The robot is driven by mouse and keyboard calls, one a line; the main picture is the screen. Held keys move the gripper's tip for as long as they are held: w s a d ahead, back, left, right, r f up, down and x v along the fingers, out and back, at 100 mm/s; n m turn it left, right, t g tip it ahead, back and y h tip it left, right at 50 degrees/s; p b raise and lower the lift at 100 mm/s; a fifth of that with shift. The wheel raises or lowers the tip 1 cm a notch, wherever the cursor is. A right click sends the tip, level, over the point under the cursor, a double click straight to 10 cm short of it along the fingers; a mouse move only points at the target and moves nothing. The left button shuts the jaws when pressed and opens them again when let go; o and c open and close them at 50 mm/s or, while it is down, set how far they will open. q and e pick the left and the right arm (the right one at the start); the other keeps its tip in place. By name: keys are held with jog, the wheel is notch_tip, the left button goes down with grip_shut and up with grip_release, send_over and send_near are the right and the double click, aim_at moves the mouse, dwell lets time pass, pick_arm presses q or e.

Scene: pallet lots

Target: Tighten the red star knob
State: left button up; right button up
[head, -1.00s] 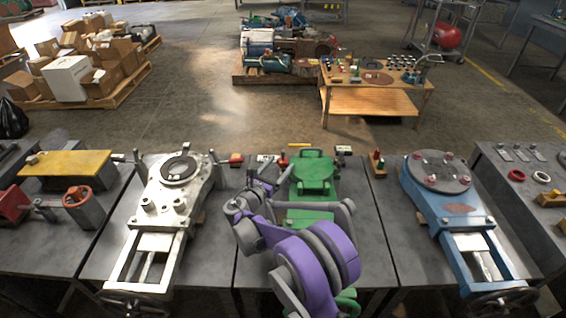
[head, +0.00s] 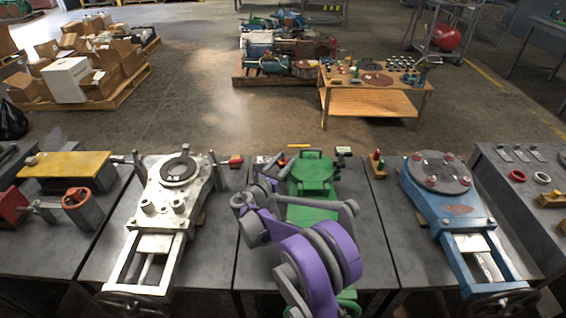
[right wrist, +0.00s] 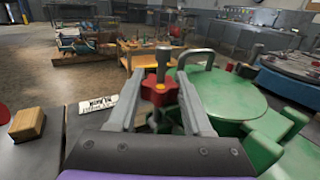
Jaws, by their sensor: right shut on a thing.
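The red star knob (right wrist: 160,91) is in the middle of the right wrist view, on an upright grey threaded rod (right wrist: 163,62). It sits at the left side of the green machine (right wrist: 225,90), which is at the centre in the head view (head: 314,172). My right gripper (right wrist: 161,88) has one finger on each side of the knob and is shut on it. In the head view my purple and grey right arm covers most of that gripper and part of the green machine. My left gripper is not in view.
A white machine (head: 166,205) stands to the left and a blue one (head: 446,208) to the right. A wooden block (right wrist: 28,124) and a printed label (right wrist: 98,104) lie left of the knob. A grey handle (right wrist: 197,54) rises behind it.

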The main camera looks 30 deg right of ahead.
aim_at(278, 164)
jog(key=shift+m+g, duration=0.3)
jog(key=shift+g, duration=0.1)
grip_shut()
jog(key=m+g+h+b, duration=0.1)
jog(key=m+g, duration=0.1)
jog(key=g, duration=0.1)
jog(key=shift+f+g+h, duration=0.15)
jog(key=shift+g+h, duration=0.15)
jog(key=shift+h, duration=0.1)
jog(key=shift+m+g+h+b, duration=0.3)
jog(key=shift+m+g+b, duration=0.3)
jog(key=shift+m+g, duration=1.25)
jog(key=shift+g, duration=0.65)
jog(key=o, duration=1.3)
grip_release()
jog(key=shift+c, duration=0.2)
jog(key=shift+a, duration=0.1)
jog(key=a+p, duration=0.1)
jog(key=a, duration=0.6)
jog(key=shift+a, duration=0.2)
